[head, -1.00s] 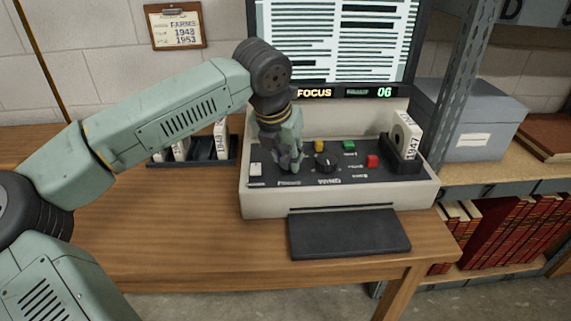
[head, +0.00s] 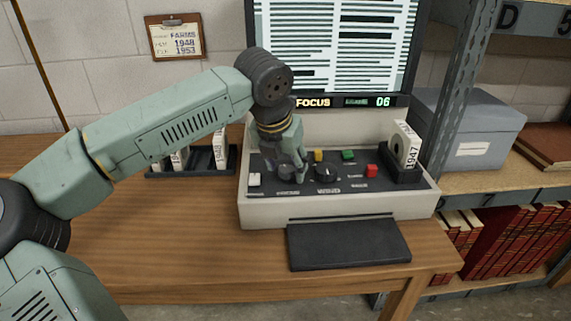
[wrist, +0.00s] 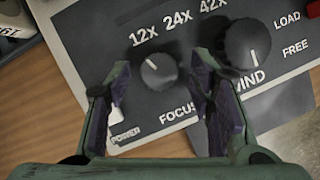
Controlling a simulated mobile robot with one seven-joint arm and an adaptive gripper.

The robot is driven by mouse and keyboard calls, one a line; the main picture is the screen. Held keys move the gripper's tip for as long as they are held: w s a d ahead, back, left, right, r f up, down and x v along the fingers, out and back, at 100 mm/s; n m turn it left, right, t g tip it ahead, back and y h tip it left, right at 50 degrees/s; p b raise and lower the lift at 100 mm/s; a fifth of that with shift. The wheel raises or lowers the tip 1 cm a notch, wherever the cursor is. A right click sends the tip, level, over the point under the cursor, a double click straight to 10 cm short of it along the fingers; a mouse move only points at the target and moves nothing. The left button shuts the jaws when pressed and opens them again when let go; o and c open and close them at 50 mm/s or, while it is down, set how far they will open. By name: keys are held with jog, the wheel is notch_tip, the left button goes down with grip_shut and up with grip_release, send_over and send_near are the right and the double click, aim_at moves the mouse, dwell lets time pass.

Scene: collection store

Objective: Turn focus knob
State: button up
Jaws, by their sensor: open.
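The focus knob (wrist: 158,72) is a small round dark knob with a white pointer line, above the FOCUS label in the wrist view. My gripper (wrist: 161,66) is open, with one finger to the left of the knob and one to its right; gaps show on both sides. In the head view my gripper (head: 298,172) is low over the left part of the reader's dark panel (head: 270,187), and partly hides the focus knob (head: 286,174). The screen (head: 335,45) shows striped text, with a FOCUS strip reading 06 (head: 383,101) under it.
The larger wind knob (wrist: 250,45) is close beside my right finger. A white power switch (head: 255,180) is at panel left; yellow (head: 318,155), green (head: 348,155) and red (head: 371,171) buttons are to the right. A 1947 reel box (head: 408,148) stands at panel right.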

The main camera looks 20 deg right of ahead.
jog(key=v, duration=1.2)
